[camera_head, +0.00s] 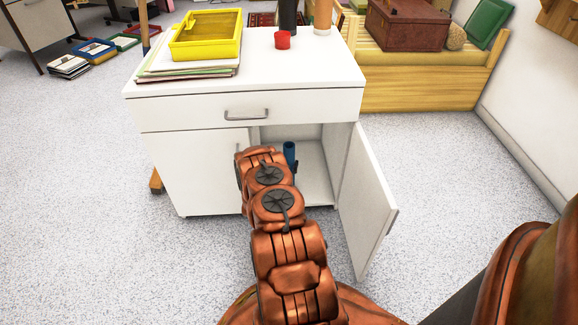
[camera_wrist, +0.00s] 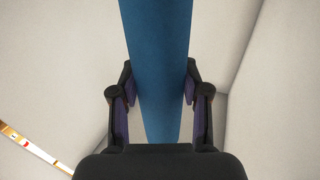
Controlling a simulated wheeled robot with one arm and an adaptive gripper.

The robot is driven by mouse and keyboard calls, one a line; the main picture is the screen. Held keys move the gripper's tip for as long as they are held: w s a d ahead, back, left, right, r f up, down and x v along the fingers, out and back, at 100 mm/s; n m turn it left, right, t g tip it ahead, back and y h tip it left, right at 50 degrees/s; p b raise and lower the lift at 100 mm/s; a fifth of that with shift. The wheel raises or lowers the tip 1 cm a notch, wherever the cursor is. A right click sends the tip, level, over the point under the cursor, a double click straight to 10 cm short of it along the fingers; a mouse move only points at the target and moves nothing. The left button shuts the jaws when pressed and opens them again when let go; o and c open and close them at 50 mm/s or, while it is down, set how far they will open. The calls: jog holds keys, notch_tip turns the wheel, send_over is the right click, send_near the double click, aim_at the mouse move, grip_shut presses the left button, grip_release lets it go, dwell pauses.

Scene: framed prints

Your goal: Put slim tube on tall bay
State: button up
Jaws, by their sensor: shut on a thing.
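The slim tube (camera_head: 290,152) is a blue cylinder, seen upright at the open bay of the white cabinet. In the wrist view the blue tube (camera_wrist: 158,75) runs between the two dark fingers of my gripper (camera_wrist: 160,108), which is shut on it. In the head view my arm hides most of the gripper and the tube's lower part. The open bay (camera_head: 318,170) is the cabinet's right compartment, with pale inner walls and floor. I cannot tell whether the tube touches the bay floor.
The cabinet door (camera_head: 368,205) stands open to the right of the bay. The left door (camera_head: 190,170) and the drawer (camera_head: 250,112) are shut. A yellow tray (camera_head: 207,35) on folders and a red cup (camera_head: 282,40) are on top. A striped object (camera_wrist: 35,148) shows at lower left.

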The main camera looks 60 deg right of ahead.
jog(key=o, duration=1.3)
jog(key=shift+f, duration=0.1)
jog(key=shift+a+r, duration=0.2)
jog(key=shift+a, duration=0.15)
jog(key=p+v, duration=0.3)
jog(key=v, duration=0.8)
jog(key=shift+a+p, duration=0.15)
jog(key=shift+p, duration=0.15)
jog(key=shift+s, duration=0.15)
